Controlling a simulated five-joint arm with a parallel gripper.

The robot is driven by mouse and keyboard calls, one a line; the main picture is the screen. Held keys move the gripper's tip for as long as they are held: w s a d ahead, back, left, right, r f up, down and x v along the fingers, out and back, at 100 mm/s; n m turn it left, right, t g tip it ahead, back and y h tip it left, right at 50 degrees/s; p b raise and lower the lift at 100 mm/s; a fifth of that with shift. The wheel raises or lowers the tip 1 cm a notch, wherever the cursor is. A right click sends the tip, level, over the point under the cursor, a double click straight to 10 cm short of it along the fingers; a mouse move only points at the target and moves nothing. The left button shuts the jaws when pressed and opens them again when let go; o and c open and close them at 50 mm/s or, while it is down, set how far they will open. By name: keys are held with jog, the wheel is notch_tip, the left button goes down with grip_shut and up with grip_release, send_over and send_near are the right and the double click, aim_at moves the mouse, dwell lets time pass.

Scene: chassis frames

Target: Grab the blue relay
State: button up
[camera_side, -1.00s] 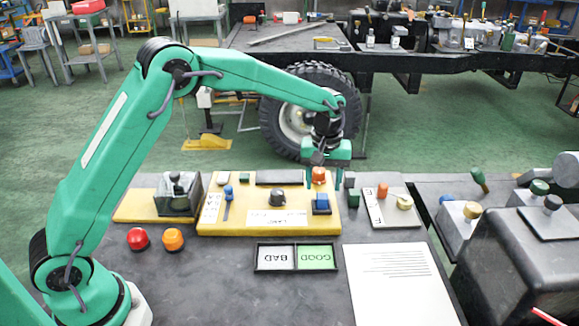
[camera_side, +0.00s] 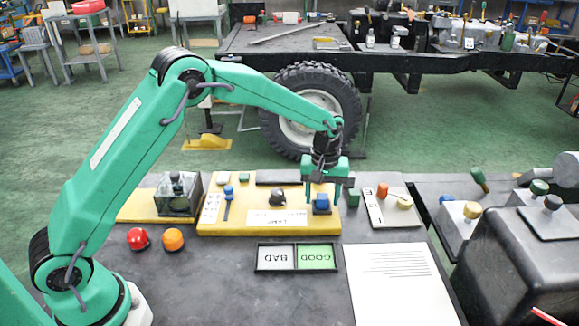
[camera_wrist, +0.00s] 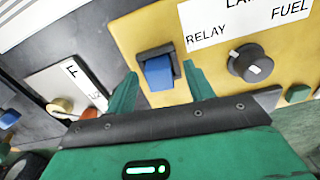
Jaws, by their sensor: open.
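The blue relay (camera_side: 321,202) is a small block in a dark socket at the right end of the yellow panel (camera_side: 215,221). In the wrist view the relay (camera_wrist: 158,73) shows between my two green fingers, near their tips. My gripper (camera_side: 321,194) is open, pointing down just above the relay, one finger on each side. The fingers look apart from the relay, and nothing is held. A white label reading RELAY (camera_wrist: 206,37) lies on the panel beside it.
A black knob (camera_side: 277,197) sits on the panel left of the relay. A green block (camera_side: 353,198) stands close to the right of my gripper. A small plate (camera_side: 376,215) lies farther right. A GOOD/BAD tray (camera_side: 296,269) lies in front.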

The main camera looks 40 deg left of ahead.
aim_at(323, 195)
jog(key=c, duration=1.1)
jog(key=shift+r, duration=0.8)
notch_tip(323, 195, up, 2)
jog(key=shift+r, duration=0.2)
jog(key=s+d+r, duration=0.7)
jog(key=d, duration=0.2)
jog(key=shift+s, duration=0.3)
